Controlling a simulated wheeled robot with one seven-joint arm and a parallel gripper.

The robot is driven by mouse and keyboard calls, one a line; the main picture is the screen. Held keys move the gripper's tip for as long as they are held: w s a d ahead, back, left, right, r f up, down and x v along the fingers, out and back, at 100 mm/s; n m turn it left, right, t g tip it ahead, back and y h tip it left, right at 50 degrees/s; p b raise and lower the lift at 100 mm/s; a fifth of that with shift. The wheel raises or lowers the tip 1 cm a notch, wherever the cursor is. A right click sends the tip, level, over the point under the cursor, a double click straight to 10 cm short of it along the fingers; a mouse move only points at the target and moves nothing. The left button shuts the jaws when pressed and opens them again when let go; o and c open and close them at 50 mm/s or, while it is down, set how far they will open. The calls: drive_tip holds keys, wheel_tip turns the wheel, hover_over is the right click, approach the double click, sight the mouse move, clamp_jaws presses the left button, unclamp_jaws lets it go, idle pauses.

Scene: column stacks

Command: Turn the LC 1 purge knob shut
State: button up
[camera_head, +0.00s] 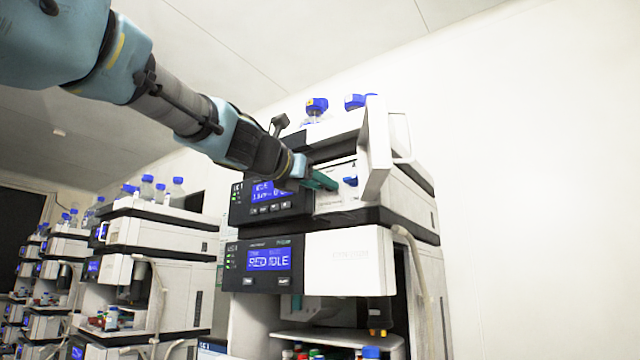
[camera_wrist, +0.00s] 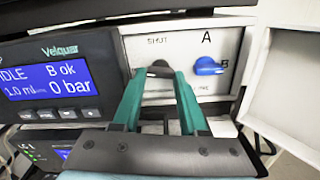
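The LC 1 pump unit (camera_head: 328,202) is the upper module of the nearest stack, and its pale valve panel (camera_wrist: 180,45) fills the top of the wrist view. The dark purge knob (camera_wrist: 160,67) sits just below the printed word SHUT. My gripper (camera_wrist: 166,73) has its two teal fingers reaching to the knob, one tip at each side, with the knob filling the narrow gap. The tips partly hide the knob, and its pointing direction is hard to tell. In the head view my gripper (camera_head: 325,180) is at the panel and hides the knob.
A blue selector knob (camera_wrist: 208,66) lies close right of my fingers, between letters A and B. An open white door (camera_head: 376,150) stands right of the panel. The display (camera_wrist: 48,85) reads IDLE and 0 bar. Blue-capped bottles (camera_head: 316,106) stand on top.

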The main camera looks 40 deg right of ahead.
clamp_jaws()
drive_tip(key=shift+m, duration=0.4)
drive_tip(key=m+b, duration=0.2)
drive_tip(key=shift+f+m, duration=0.1)
drive_tip(key=shift+m, duration=0.3)
drive_tip(key=shift+w+m+b, duration=0.15)
drive_tip(key=shift+m+b, duration=2.75)
drive_tip(key=shift+m, duration=3.2)
drive_tip(key=shift+r, duration=0.2)
